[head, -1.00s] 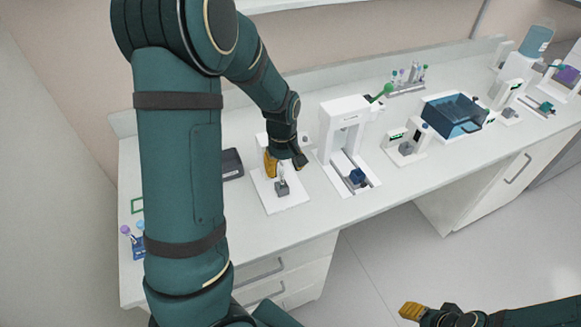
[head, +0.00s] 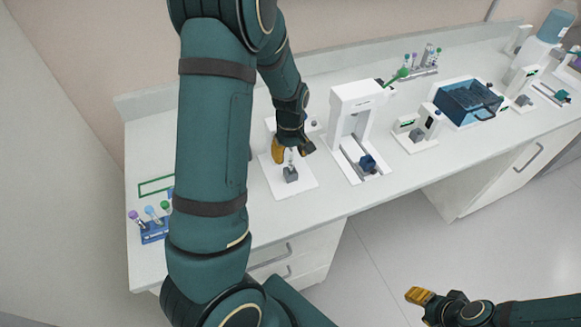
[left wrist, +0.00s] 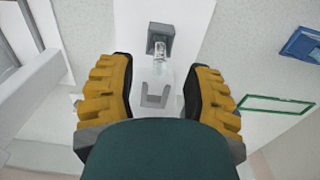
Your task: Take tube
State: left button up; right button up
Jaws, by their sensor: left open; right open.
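A clear tube (head: 291,158) stands in a small grey block (head: 291,175) on the front of a white station (head: 300,189). In the left wrist view the tube (left wrist: 160,52) and the grey block (left wrist: 161,33) lie just beyond the fingertips. My left gripper (head: 293,149) is open over the station, close to the tube; in the left wrist view its fingers (left wrist: 159,80) are spread wide with nothing between them gripped. My right gripper (head: 418,296) is open and empty, low in front of the counter.
A blue rack (head: 154,231) with several capped tubes sits at the counter's left, near a green outline (head: 156,186). Right of the station stand a taller white device (head: 352,125), a small device (head: 409,130) and a blue bin (head: 466,103).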

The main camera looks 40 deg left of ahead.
aim_at(291, 163)
pick_arm(q)
notch_tip(291, 163, down, 5)
jog(key=shift+r, duration=0.2)
grip_shut()
